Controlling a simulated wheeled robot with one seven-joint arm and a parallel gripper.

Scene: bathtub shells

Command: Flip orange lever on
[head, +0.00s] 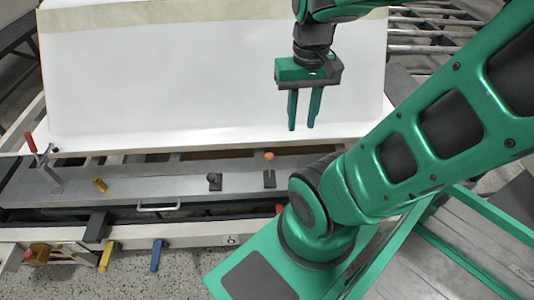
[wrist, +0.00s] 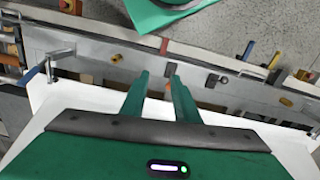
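The orange lever has a round orange knob (head: 269,157) on a short stem above a dark base (head: 269,180). It stands on the grey metal rail in front of the white bathtub shell (head: 210,75). My gripper (head: 302,129) hangs over the shell, above and behind the lever, to its right in the head view. Its two green fingers are apart with nothing between them. In the wrist view the orange knob (wrist: 168,88) shows small, in the gap between the fingers (wrist: 159,75), and is partly hidden; no contact shows.
Yellow (head: 105,257) and blue (head: 156,255) handles hang at the front edge. My arm and green base cover the right foreground.

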